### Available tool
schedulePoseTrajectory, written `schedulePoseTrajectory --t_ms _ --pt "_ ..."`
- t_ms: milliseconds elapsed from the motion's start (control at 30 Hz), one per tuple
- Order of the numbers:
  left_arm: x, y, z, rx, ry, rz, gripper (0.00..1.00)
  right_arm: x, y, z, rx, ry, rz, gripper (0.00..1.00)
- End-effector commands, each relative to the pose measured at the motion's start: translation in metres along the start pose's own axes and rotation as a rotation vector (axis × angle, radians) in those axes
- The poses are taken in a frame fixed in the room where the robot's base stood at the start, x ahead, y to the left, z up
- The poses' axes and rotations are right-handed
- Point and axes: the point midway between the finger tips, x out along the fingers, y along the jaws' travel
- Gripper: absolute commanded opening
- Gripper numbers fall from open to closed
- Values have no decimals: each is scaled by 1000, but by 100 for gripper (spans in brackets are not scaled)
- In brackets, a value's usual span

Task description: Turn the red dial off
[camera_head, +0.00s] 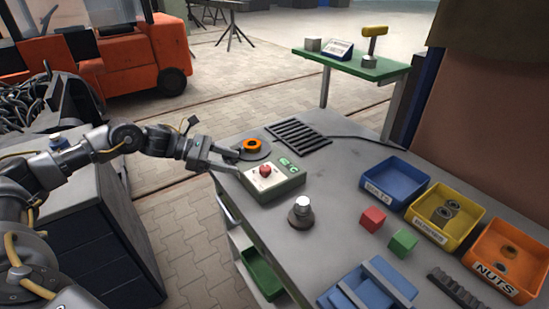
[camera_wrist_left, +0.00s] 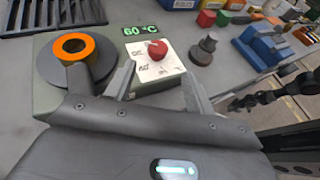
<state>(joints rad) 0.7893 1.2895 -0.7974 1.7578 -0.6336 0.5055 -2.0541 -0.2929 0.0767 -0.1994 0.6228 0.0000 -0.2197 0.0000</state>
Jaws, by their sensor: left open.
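The red dial (camera_head: 265,170) sits on a white marked plate on top of a grey-green control box (camera_head: 287,186) at the bench's left edge. The dial also shows in the left wrist view (camera_wrist_left: 157,49), beside a green display (camera_wrist_left: 139,30) reading 60 °C. I cannot tell which mark the dial points at. My left gripper (camera_head: 238,162) is open and empty, just left of the dial in the head view. In the left wrist view its two fingers (camera_wrist_left: 158,85) straddle the near part of the plate, with the dial beyond the tips. My right gripper is not in view.
An orange ring (camera_head: 252,145) on a dark round plate lies close behind my left gripper. A dark stepped post with a metal top (camera_head: 301,212) stands right of the box. A black grille (camera_head: 298,135) lies behind. Blue (camera_head: 395,180), yellow and orange bins line the right.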

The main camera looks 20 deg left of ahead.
Motion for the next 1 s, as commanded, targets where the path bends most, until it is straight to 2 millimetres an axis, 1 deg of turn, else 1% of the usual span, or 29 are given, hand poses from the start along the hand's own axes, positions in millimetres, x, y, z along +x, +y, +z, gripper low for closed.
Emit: schedulePoseTrajectory --t_ms 200,333,433,500,567,700,833,1000 --pt "3 0 1 0 0 -3 54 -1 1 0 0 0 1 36" --pt "14 0 3 0 -1 -8 54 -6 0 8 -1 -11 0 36" --pt "29 0 5 1 -2 -9 54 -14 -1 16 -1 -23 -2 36" --pt "42 0 5 0 -2 -9 54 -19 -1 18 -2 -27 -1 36" --pt "53 -1 5 -1 -2 -8 54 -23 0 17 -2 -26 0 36" --pt "77 0 4 -2 -1 -5 54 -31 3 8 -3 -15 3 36" --pt "95 0 2 -2 -1 -2 54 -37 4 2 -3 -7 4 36" --pt "107 0 1 -1 0 -2 54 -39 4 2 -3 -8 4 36"
